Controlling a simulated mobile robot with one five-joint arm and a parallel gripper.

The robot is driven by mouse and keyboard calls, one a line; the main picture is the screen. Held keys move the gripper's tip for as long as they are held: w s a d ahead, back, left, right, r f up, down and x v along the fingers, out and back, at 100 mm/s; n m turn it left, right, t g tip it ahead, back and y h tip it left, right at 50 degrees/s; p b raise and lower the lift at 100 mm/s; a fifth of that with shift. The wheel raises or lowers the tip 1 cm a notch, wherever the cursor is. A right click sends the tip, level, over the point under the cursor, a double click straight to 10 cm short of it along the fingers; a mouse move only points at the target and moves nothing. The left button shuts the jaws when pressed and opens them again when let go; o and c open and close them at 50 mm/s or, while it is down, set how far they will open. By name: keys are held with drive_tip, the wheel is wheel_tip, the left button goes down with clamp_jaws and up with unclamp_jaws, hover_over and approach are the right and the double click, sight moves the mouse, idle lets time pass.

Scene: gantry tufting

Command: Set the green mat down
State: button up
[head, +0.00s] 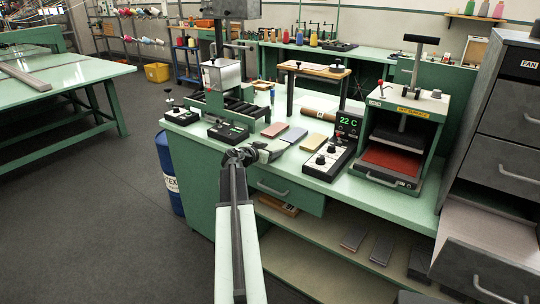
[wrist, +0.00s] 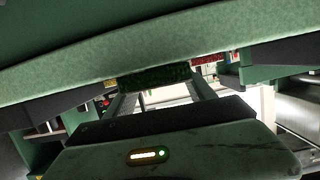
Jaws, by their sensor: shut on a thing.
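My gripper (head: 262,153) is over the near edge of the pale green workbench (head: 352,195), in front of a row of small flat mats. In the wrist view, a dark green, fuzzy-edged piece, which looks like the green mat (wrist: 155,77), is between the dark jaws, and my gripper is shut on it.
A black control box (head: 325,160) and a display reading 22 C (head: 348,123) stand right of the mats. A press with a red pad (head: 391,160) stands farther right. A black box with knobs (head: 229,132) is at left.

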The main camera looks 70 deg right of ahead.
drive_tip(key=o, duration=1.5)
drive_tip(key=shift+o, duration=0.2)
drive_tip(key=shift+r, duration=0.2)
drive_tip(key=p+v, duration=0.3)
drive_tip(key=v, duration=0.9)
drive_tip(key=shift+p, duration=0.3)
